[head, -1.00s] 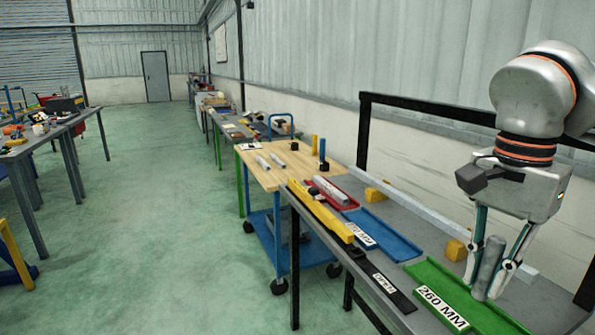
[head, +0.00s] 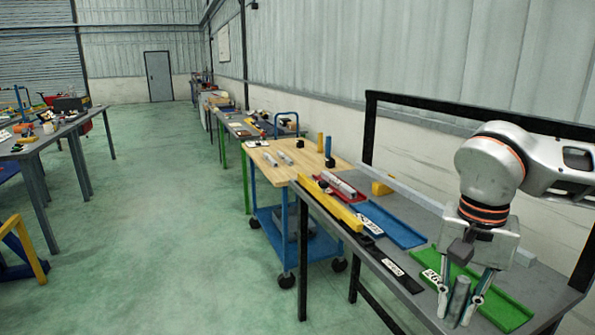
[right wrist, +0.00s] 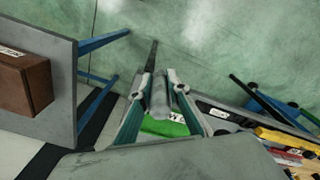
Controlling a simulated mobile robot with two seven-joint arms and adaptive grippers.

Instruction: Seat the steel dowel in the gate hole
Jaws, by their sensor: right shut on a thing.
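My right gripper (head: 457,312) is shut on a grey steel dowel (head: 459,298), held roughly upright at the near end of the green tray (head: 490,298). In the right wrist view the dowel (right wrist: 160,96) sits between the two fingers of the gripper (right wrist: 160,84), with the green tray (right wrist: 166,126) and floor behind it. The dowel's lower end is hidden or cut off in the head view. I cannot make out the gate hole. A black labelled strip (head: 381,257) lies along the table's front edge. My left gripper is not in view.
The grey table also holds a blue tray (head: 398,232), a red tray (head: 325,192) with grey bars, a yellow bar (head: 328,203) and a yellow block (head: 382,187). A wooden-topped cart (head: 262,158) stands beyond it. In the wrist view a brown box (right wrist: 26,84) stands on another surface.

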